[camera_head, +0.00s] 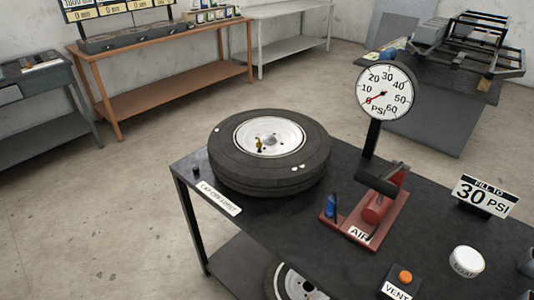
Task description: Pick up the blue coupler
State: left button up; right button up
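The blue coupler (330,206) stands upright at the left side of the red air pump base (362,222) on the dark table. A thin dark part rises beside it, and I cannot tell how the two are joined. Neither of my grippers is in view.
A tire (255,180) with a white rim lies flat on the dark table (290,225), left of the coupler. A round PSI gauge (385,92) rises on a post behind the pump.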

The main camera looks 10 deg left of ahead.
aim_at(329, 212)
jog(key=z, duration=0.4)
jog(key=k+j+z, duration=0.15)
jog(key=z, duration=0.25)
jog(key=k+j+z, duration=0.15)
jog(key=z, duration=0.25)
jog(key=k+j+z, duration=0.2)
jog(key=z, duration=0.15)
jog(key=k, duration=0.1)
